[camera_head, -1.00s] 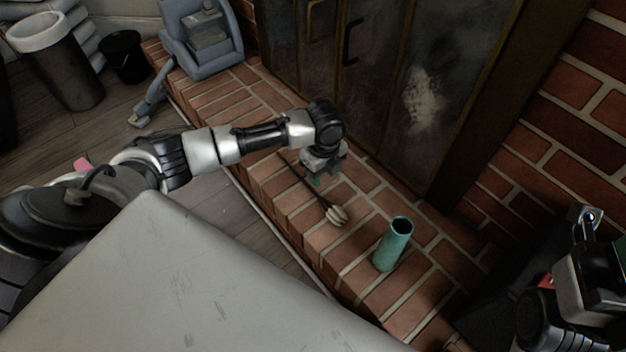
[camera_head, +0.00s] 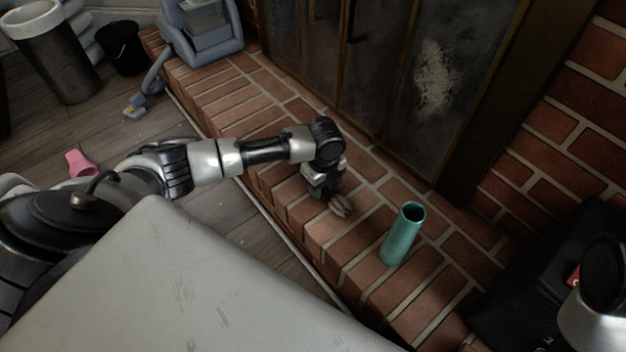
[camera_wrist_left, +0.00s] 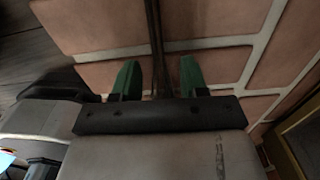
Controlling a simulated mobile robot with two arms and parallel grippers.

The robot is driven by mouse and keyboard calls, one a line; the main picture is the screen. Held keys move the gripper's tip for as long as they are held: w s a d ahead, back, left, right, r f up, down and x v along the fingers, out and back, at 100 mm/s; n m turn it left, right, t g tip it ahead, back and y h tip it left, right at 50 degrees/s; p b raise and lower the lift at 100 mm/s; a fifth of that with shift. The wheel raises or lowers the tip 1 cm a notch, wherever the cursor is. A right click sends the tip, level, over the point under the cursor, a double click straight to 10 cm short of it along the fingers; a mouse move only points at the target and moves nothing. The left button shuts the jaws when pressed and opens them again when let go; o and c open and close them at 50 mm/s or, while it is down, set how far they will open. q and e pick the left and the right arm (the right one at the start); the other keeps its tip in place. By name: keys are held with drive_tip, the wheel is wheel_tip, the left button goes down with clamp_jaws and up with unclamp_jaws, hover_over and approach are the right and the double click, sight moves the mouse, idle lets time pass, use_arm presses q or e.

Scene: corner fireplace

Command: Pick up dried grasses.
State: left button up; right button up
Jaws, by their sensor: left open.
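The dried grasses lie on the brick hearth, with their pale head (camera_head: 341,206) just beyond my left gripper (camera_head: 316,191) in the head view. The rest of the stem is hidden there by the gripper and arm. In the left wrist view the thin dark stem (camera_wrist_left: 154,35) runs between the two green fingers of my left gripper (camera_wrist_left: 160,78). The fingers are open, with a gap on each side of the stem. My right gripper is out of view; only part of my right arm shows at the lower right.
A teal vase (camera_head: 403,235) stands on the brick hearth (camera_head: 365,290), right of the grasses. Dark fireplace doors (camera_head: 400,90) rise behind. A blue-grey device (camera_head: 203,35) is on the hearth's far left end. A pink object (camera_head: 80,163) lies on the wooden floor.

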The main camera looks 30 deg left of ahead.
use_arm(q)
clamp_jaws()
idle(0.3)
drive_tip(key=shift+r, duration=0.1)
